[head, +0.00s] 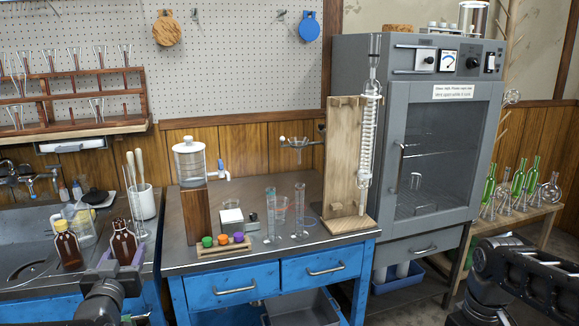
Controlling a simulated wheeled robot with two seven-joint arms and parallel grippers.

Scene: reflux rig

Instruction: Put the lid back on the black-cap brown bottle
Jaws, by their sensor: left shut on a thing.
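A brown bottle (124,246) with a pale label stands upright at the sink's right side, and its top looks dark. My left gripper (122,262) is at this bottle's lower part, with purple-tipped fingers on either side, and appears shut on it. A second brown bottle (67,247) with a yellowish top stands to the left, apart from the gripper. I cannot make out a separate black lid for certain. Of my right arm, only dark links show at the lower right; its gripper is not visible.
The blue-drawer bench (236,285) to the right carries a dispenser (190,163), coloured caps and glass cylinders. A grey oven (440,150) stands further right.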

